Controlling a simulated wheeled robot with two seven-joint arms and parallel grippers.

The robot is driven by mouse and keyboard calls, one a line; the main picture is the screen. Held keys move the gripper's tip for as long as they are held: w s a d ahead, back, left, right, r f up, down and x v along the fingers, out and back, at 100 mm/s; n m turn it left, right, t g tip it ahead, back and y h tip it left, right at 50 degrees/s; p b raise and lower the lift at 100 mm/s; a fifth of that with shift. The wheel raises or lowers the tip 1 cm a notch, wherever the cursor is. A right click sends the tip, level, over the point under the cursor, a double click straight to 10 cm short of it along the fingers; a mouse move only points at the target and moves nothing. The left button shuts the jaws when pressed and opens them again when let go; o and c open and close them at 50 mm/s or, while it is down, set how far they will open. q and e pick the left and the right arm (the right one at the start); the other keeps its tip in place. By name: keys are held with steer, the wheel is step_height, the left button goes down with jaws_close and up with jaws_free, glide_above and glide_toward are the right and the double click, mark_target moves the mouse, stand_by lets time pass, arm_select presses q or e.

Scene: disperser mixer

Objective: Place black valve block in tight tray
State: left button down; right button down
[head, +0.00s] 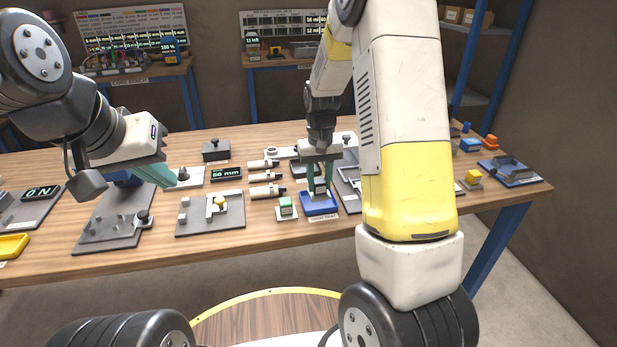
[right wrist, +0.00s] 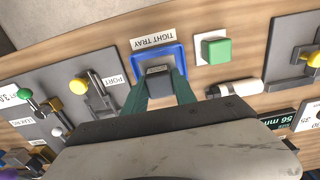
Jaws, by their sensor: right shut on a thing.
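The tight tray is a small blue tray (head: 318,209) on the table, with a "TIGHT TRAY" label at its front. It also shows in the right wrist view (right wrist: 174,52). My right gripper (head: 320,188) points down over the tray. Its teal fingers are shut on the black valve block (head: 320,185), which looks dark grey between the fingertips in the right wrist view (right wrist: 158,71).
A green block (head: 286,207) on a pale pad stands close left of the tray. A grey fixture plate (head: 348,190) is close right. White cylinders (head: 267,190) and a "56 mm" display (head: 227,173) lie further left. Bare table shows in front of the tray.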

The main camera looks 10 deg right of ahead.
mark_target(318, 190)
steer(key=shift+w+f, duration=0.15)
steer(key=shift+w, duration=0.45)
steer(key=shift+s+f, duration=0.1)
steer(key=shift+f, duration=1.55)
steer(key=shift+f, duration=0.2)
steer(key=c, duration=1)
jaws_free()
